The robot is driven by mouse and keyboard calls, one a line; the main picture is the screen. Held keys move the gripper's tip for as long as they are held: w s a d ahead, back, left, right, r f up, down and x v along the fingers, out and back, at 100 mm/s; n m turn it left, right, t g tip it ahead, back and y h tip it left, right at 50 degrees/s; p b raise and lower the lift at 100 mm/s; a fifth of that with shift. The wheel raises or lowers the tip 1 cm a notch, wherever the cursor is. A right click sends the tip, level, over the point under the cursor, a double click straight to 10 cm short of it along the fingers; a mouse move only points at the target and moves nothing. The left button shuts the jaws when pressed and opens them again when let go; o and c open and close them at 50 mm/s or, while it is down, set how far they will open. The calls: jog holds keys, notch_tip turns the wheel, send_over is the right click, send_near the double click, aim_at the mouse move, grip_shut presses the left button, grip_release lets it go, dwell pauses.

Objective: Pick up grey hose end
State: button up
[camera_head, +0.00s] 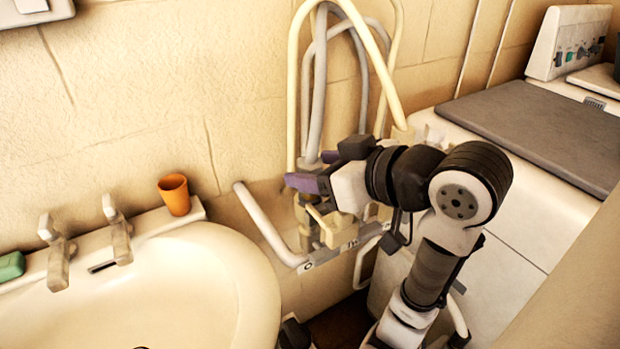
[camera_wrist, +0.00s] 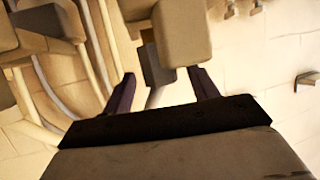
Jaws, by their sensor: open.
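Grey hoses (camera_head: 318,90) hang in tall loops against the wall in the head view, beside a cream hose (camera_head: 292,90). Their lower ends run down behind my gripper (camera_head: 308,172), so I cannot make out the grey hose end clearly there. My gripper, with purple fingers, is at the foot of the hoses, just above the taps. In the wrist view my gripper (camera_wrist: 163,82) is open. A dark and grey upright piece (camera_wrist: 156,70) shows between its fingers, partly hidden by a beige block; I cannot tell whether it is the hose end or touches the fingers.
Beige valve fittings (camera_head: 325,228) on a wall bracket sit just below my gripper. A bent pale pipe (camera_head: 268,228) is to their left. The washbasin (camera_head: 205,300) with an orange cup (camera_head: 174,194) stands at left. A white washing machine (camera_head: 515,215) stands at right.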

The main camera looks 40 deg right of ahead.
jog(key=shift+x, duration=1.95)
jog(key=shift+s+f, duration=0.1)
jog(key=shift+s, duration=0.05)
jog(key=c, duration=1.1)
